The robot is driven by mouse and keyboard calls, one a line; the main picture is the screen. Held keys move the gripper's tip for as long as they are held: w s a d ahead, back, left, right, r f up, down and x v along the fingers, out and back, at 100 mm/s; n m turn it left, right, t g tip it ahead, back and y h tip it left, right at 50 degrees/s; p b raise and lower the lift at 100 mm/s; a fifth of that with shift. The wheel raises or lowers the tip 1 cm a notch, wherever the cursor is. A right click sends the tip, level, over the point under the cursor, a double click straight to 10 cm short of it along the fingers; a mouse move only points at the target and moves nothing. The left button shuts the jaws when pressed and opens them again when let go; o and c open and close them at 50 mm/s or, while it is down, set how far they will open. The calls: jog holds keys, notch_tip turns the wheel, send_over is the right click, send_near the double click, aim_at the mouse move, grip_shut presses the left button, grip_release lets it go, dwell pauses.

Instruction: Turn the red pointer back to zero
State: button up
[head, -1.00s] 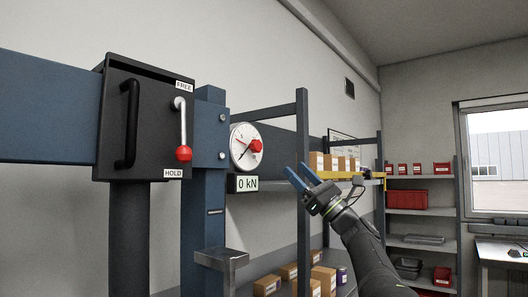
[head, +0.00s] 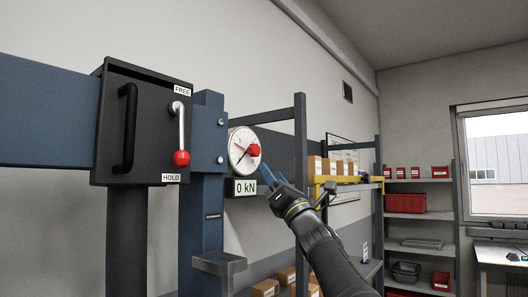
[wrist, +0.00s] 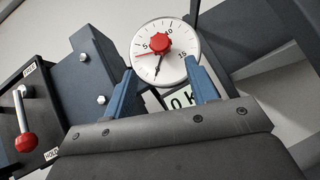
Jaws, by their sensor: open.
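The round white gauge (head: 237,160) hangs on the blue post, and its red knob (head: 254,150) stands out from the dial centre. The wrist view shows the dial (wrist: 180,75) with the red knob (wrist: 160,43) on it. A thin red pointer (wrist: 145,54) reaches left from the knob, just below the 5. A black needle (wrist: 158,70) points downward, apart from the red pointer. My gripper (head: 268,173) is just right of and below the gauge, open and empty. In the wrist view its blue fingers (wrist: 159,70) are spread below the knob, apart from it.
A 0 kN display (head: 241,187) sits below the gauge. Left of it are a black box (head: 148,85) with a red-tipped lever (head: 180,140) and the blue post (head: 207,130). A shelf with cardboard boxes (head: 315,166) stands behind my arm.

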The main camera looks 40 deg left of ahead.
aim_at(257, 152)
jog(key=x, duration=1)
jog(key=shift+a+r, duration=0.2)
jog(key=shift+r, duration=0.1)
jog(key=c, duration=1)
